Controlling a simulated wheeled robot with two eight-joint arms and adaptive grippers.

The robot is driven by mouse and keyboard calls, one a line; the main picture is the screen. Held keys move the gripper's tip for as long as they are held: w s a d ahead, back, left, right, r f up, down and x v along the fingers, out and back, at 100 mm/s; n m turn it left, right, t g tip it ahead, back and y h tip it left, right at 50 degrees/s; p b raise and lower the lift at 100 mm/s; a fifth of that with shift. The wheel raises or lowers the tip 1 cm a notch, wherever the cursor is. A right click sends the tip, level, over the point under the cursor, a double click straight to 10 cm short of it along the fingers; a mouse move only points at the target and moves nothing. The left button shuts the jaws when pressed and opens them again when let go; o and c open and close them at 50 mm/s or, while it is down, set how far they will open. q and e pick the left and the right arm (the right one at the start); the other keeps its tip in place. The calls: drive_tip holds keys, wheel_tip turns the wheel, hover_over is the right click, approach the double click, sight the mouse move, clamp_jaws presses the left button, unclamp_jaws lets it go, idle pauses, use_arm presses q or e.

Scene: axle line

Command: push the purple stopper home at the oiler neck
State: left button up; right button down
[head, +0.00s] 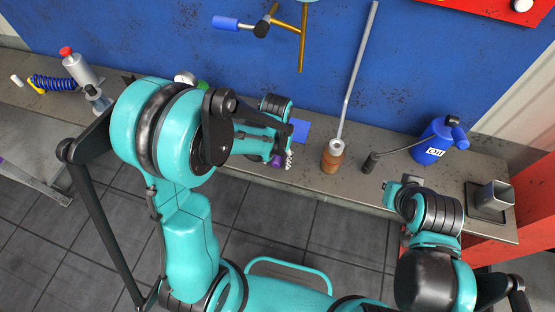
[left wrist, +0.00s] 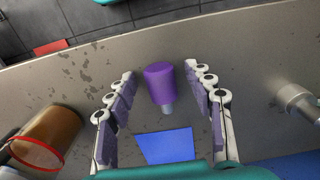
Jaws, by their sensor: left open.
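The purple stopper (left wrist: 160,83) shows in the left wrist view, with a short grey stem below its wide purple body. It lies between the spread fingers of my left gripper (left wrist: 162,100), with a gap on both sides. The left gripper (head: 287,159) is open, low over the front of the bench in the head view. A bit of purple shows there, but I cannot tell whether it is stopper or finger pad. The blue oiler (head: 434,142), marked "Oil", stands to the right with a thin spout. My right arm is at the lower right; its fingers are not clear.
A blue square (left wrist: 167,146) lies on the bench beside the stopper. A metal cup (head: 494,196) on a dark tray sits at the far right. A blue wall backs the bench.

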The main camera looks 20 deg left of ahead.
use_arm(q)
clamp_jaws()
